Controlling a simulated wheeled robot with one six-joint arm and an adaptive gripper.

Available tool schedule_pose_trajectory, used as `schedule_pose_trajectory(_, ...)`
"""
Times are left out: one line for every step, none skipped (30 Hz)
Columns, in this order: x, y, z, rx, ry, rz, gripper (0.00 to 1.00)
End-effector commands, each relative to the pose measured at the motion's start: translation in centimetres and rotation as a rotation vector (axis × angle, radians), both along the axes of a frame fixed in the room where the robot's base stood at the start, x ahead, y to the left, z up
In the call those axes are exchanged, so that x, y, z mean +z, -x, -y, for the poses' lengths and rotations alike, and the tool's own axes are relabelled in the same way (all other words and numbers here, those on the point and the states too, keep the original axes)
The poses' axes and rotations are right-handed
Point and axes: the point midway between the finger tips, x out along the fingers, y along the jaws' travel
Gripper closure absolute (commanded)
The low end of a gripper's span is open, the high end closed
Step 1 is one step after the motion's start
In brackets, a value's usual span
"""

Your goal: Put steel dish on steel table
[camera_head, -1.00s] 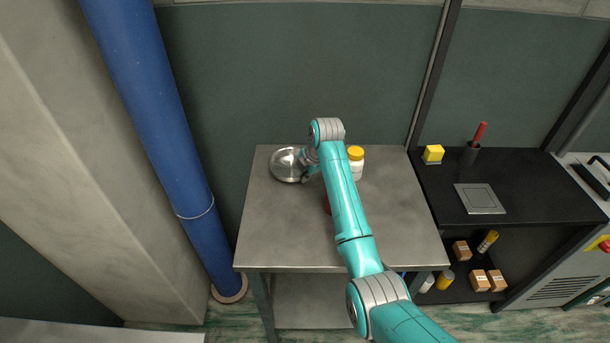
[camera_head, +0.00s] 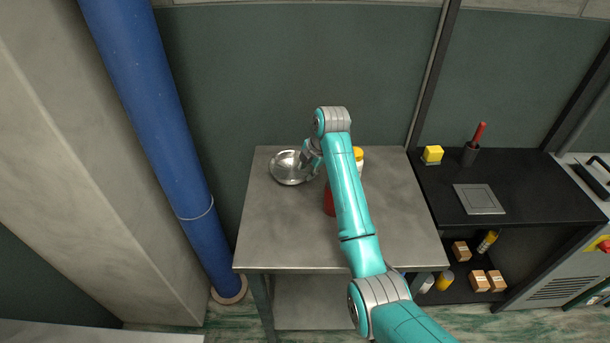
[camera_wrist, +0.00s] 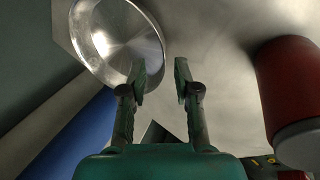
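The steel dish (camera_head: 287,168) is a round, shiny, shallow bowl at the back left of the steel table (camera_head: 285,230). It looks upright on the tabletop. It also shows at the upper left of the wrist view (camera_wrist: 112,38). My gripper (camera_head: 308,165) is at the dish's right side. In the wrist view, my gripper's fingers (camera_wrist: 160,78) stand apart with a gap between them and nothing clearly held. The left fingertip overlaps the dish's rim in that view; I cannot tell if they touch.
A red container (camera_head: 328,202) stands right of the dish, partly behind my arm; it is large in the wrist view (camera_wrist: 290,90). A yellow-capped white bottle (camera_head: 358,154) is mostly hidden. A black bench (camera_head: 530,185) stands at the right. The table's front left is clear.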

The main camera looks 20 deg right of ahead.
Motion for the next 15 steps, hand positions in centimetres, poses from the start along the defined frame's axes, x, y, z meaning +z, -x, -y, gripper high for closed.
schedule_pose_trajectory(1.1, 0.3, 0.2, -0.001, 0.000, 0.004, 0.69)
schedule_pose_trajectory(1.7, 0.5, 0.3, -0.001, 0.000, 0.004, 0.69)
schedule_pose_trajectory(2.4, 0.8, 0.4, -0.001, 0.001, 0.003, 0.69)
schedule_pose_trajectory(2.9, 1.0, 0.4, -0.001, 0.001, 0.003, 0.69)
schedule_pose_trajectory(3.5, 1.2, 0.5, -0.001, 0.001, 0.003, 0.69)
schedule_pose_trajectory(4.1, 1.5, 0.6, -0.001, 0.001, 0.003, 0.69)
schedule_pose_trajectory(4.5, 1.6, 0.7, -0.001, 0.001, 0.003, 0.69)
schedule_pose_trajectory(5.0, 1.8, 0.7, -0.001, 0.001, 0.003, 0.69)
schedule_pose_trajectory(5.4, 2.0, 0.8, -0.001, 0.001, 0.003, 0.69)
schedule_pose_trajectory(5.8, 2.1, 0.8, -0.002, 0.001, 0.002, 0.69)
schedule_pose_trajectory(6.1, 2.2, 0.9, -0.001, 0.000, 0.001, 0.69)
schedule_pose_trajectory(6.4, 2.3, 0.9, -0.002, 0.001, 0.002, 0.69)
schedule_pose_trajectory(6.6, 2.4, 1.0, -0.002, 0.001, 0.002, 0.69)
schedule_pose_trajectory(6.7, 2.5, 1.0, -0.001, 0.000, 0.002, 0.69)
schedule_pose_trajectory(6.9, 2.6, 1.0, -0.001, 0.000, 0.001, 0.69)
